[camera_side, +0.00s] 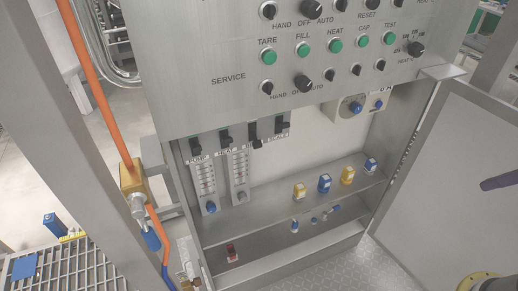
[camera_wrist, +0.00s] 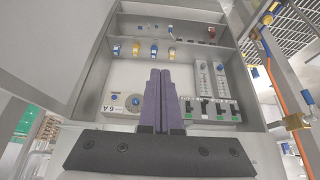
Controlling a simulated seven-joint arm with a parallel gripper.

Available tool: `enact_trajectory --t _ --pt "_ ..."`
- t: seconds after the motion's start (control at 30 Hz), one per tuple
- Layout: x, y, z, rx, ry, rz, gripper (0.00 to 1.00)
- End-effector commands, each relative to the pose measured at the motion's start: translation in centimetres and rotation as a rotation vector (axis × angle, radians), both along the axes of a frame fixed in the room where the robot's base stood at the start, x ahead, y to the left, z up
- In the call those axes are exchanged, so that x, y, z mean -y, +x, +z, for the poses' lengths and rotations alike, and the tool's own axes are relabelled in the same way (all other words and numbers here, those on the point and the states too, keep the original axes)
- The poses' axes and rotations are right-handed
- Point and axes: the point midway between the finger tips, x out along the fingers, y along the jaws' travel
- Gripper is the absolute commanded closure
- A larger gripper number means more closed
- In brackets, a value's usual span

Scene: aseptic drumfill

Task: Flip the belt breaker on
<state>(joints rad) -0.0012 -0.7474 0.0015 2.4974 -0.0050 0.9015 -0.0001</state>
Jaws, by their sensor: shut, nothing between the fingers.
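A row of black breakers sits in the open cabinet under the control panel. In the side view the left two are labelled PUMP (camera_side: 196,147) and HEAT (camera_side: 225,138). The third breaker (camera_side: 256,142), whose label is partly hidden and seems to start with B, has its lever lower than its neighbours. The fourth breaker (camera_side: 281,125) is at the right. The row also shows in the wrist view, where the likely belt breaker (camera_wrist: 204,107) is just right of my fingers. My gripper (camera_wrist: 160,72) is shut and empty; its purple tip (camera_side: 500,183) shows at the side view's right edge, apart from the breakers.
Two flow gauges (camera_side: 239,178) stand below the breakers. Shelves (camera_side: 265,205) hold several small blue and yellow items. The control panel (camera_side: 225,95) overhangs the breakers. An open door (camera_side: 460,150) stands at the right, and an orange hose (camera_side: 95,80) runs at the left.

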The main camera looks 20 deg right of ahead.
Motion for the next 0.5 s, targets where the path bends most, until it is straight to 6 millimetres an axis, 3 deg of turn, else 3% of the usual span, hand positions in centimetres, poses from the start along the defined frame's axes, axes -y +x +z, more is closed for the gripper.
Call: enact_trajectory --t 0.27,0.5 --pt "2.6 2.4 -0.7 -0.175 -0.219 0.119 1.00" --pt "6.3 8.0 -1.3 -0.412 -0.600 0.325 1.00"
